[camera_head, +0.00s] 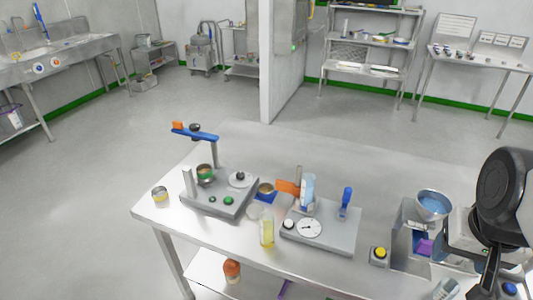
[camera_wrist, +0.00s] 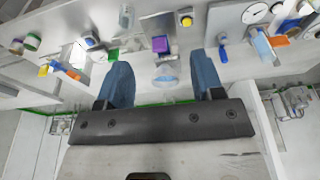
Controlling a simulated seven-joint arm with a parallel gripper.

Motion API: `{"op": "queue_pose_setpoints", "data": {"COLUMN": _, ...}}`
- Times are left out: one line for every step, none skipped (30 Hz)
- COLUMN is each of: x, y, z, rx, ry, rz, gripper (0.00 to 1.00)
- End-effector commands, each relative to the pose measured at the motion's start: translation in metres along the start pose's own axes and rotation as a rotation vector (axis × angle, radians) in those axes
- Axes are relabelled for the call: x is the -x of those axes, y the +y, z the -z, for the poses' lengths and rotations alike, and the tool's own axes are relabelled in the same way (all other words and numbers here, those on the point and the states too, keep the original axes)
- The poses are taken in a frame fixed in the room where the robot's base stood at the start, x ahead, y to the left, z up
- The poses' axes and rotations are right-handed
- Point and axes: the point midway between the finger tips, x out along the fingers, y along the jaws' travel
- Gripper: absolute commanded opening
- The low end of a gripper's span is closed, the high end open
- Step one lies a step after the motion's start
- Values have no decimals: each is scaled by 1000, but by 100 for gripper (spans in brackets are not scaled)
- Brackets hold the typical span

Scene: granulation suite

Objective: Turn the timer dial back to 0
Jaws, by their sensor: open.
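Two dial-like parts show on the bench, and I cannot tell for sure which is the timer dial. One is a white disc with a dark knob (camera_head: 240,178) on the left grey device (camera_head: 222,205). The other is a white round face with a thin dark pointer (camera_head: 309,229) on the right grey device (camera_head: 345,235); a similar face (camera_wrist: 255,13) shows at the upper right of the wrist view. Their marks are too small to read. My gripper (camera_wrist: 161,68) is open, its two blue fingers wide apart and apart from both dials. My arm is at the right of the head view.
A bowl of blue material (camera_head: 433,205), a purple block (camera_head: 425,247) and a yellow button box (camera_head: 379,254) stand at the bench's right. A yellow bottle (camera_head: 267,232) stands between the devices. The bench's far part is clear.

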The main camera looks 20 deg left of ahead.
Motion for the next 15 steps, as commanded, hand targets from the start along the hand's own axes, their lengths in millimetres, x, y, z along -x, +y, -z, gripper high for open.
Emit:
{"op": "queue_pose_setpoints", "data": {"x": 0, "y": -4, "z": 8, "rx": -1, "ry": -4, "rz": 2, "gripper": 61}}
{"op": "queue_pose_setpoints", "data": {"x": 0, "y": -6, "z": 14, "rx": -4, "ry": -6, "rz": 4, "gripper": 61}}
{"op": "queue_pose_setpoints", "data": {"x": 0, "y": -10, "z": 20, "rx": -5, "ry": -10, "rz": 6, "gripper": 61}}
{"op": "queue_pose_setpoints", "data": {"x": 0, "y": -13, "z": 26, "rx": -8, "ry": -12, "rz": 7, "gripper": 61}}
{"op": "queue_pose_setpoints", "data": {"x": 0, "y": -16, "z": 32, "rx": -11, "ry": -15, "rz": 8, "gripper": 61}}
{"op": "queue_pose_setpoints", "data": {"x": 0, "y": -21, "z": 40, "rx": -14, "ry": -18, "rz": 10, "gripper": 61}}
{"op": "queue_pose_setpoints", "data": {"x": 0, "y": -24, "z": 45, "rx": -17, "ry": -21, "rz": 12, "gripper": 61}}
{"op": "queue_pose_setpoints", "data": {"x": -1, "y": -28, "z": 51, "rx": -20, "ry": -24, "rz": 13, "gripper": 61}}
{"op": "queue_pose_setpoints", "data": {"x": -1, "y": -33, "z": 59, "rx": -23, "ry": -27, "rz": 15, "gripper": 61}}
{"op": "queue_pose_setpoints", "data": {"x": -2, "y": -37, "z": 65, "rx": -26, "ry": -31, "rz": 16, "gripper": 61}}
{"op": "queue_pose_setpoints", "data": {"x": -2, "y": -41, "z": 71, "rx": -28, "ry": -33, "rz": 17, "gripper": 61}}
{"op": "queue_pose_setpoints", "data": {"x": -3, "y": -46, "z": 79, "rx": -32, "ry": -37, "rz": 19, "gripper": 61}}
{"op": "queue_pose_setpoints", "data": {"x": -4, "y": -50, "z": 84, "rx": -36, "ry": -39, "rz": 20, "gripper": 61}}
{"op": "queue_pose_setpoints", "data": {"x": -5, "y": -55, "z": 90, "rx": -37, "ry": -42, "rz": 21, "gripper": 61}}
{"op": "queue_pose_setpoints", "data": {"x": -6, "y": -60, "z": 98, "rx": -42, "ry": -46, "rz": 22, "gripper": 61}}
